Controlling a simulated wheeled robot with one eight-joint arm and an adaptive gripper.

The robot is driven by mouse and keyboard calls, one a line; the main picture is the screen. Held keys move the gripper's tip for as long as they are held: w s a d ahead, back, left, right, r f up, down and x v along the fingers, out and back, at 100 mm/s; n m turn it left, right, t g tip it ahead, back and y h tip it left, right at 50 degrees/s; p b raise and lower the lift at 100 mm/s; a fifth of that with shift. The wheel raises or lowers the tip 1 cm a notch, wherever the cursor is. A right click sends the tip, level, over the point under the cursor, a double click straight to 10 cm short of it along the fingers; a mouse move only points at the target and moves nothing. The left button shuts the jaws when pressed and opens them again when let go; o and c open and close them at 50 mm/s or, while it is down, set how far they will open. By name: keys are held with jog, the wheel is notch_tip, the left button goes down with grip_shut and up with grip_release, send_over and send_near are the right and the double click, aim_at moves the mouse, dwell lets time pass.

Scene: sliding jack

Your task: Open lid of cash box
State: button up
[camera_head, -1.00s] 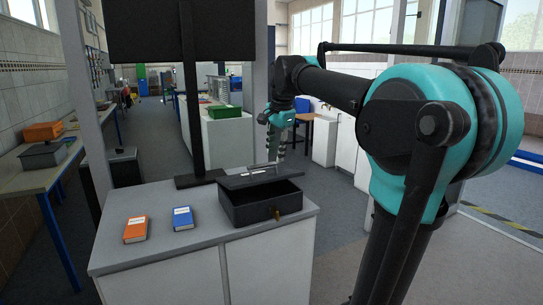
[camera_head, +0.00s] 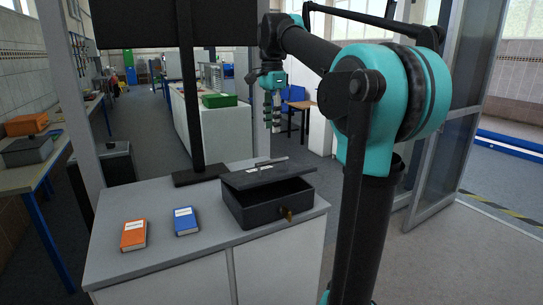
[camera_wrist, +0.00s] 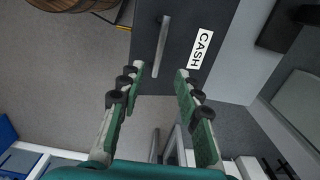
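The dark grey cash box (camera_head: 280,207) stands at the right end of the grey counter. Its lid (camera_head: 238,180) looks raised and tilted over the box, with a dark gap below it; how far it is open is hard to tell. The lid carries a handle and a white label. In the wrist view the lid (camera_wrist: 190,75) shows a metal bar handle (camera_wrist: 161,48) and a CASH label (camera_wrist: 200,48). My gripper (camera_head: 272,128) hangs fingers down, above and beyond the box. In the wrist view my gripper (camera_wrist: 158,75) is open, its fingers apart and nothing held.
An orange book (camera_head: 134,235) and a blue book (camera_head: 185,221) lie on the counter (camera_head: 165,260) left of the box. A black monitor stand (camera_head: 194,100) rises behind them.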

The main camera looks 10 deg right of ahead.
notch_tip(320, 180, down, 11)
jog(key=shift+f, duration=0.2)
dwell(0.3)
grip_shut()
